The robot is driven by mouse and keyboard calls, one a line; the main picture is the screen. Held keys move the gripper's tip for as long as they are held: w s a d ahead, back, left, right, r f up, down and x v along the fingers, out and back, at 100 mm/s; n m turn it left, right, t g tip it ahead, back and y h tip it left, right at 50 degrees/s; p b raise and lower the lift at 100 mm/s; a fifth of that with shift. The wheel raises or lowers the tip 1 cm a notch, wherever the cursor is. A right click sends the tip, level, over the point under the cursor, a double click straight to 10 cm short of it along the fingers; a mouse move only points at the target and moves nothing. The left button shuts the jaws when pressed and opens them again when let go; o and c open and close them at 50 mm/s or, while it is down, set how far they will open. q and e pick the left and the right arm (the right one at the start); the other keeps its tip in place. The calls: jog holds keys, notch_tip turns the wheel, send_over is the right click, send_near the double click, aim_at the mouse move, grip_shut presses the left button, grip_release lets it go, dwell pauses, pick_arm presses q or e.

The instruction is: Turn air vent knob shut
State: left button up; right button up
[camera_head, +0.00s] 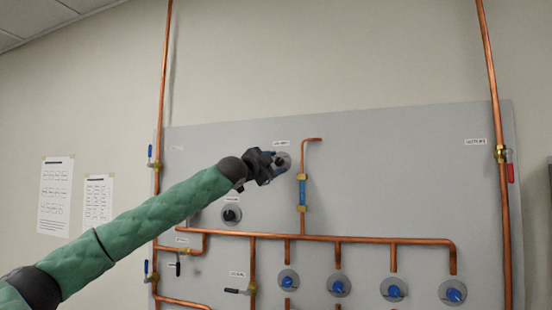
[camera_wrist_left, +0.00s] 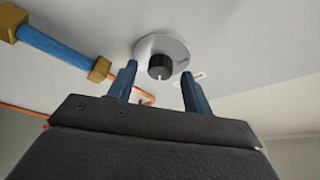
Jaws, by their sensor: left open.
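The air vent knob (camera_wrist_left: 160,67) is a black round knob with a white mark, on a round grey dial plate (camera_wrist_left: 176,47) against the panel. In the head view the plate (camera_head: 286,160) shows just past my left gripper, under a small label, and the knob itself is hidden. My left gripper (camera_head: 274,165) is open, with its blue fingers at the plate. In the left wrist view the knob appears between the two fingertips of the gripper (camera_wrist_left: 159,69), one on each side. I cannot tell whether they touch it. My right gripper is not in view.
A vertical pipe with a blue section and brass fittings (camera_head: 302,192) stands just right of the gripper. Another dark knob (camera_head: 231,215) is below left. Copper pipes (camera_head: 350,239) and several blue knobs (camera_head: 394,291) lie lower on the grey panel (camera_head: 420,170).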

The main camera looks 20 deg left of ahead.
pick_arm(q)
jog(key=shift+w, duration=0.3)
jog(key=shift+d, duration=0.1)
jog(key=shift+c, duration=0.2)
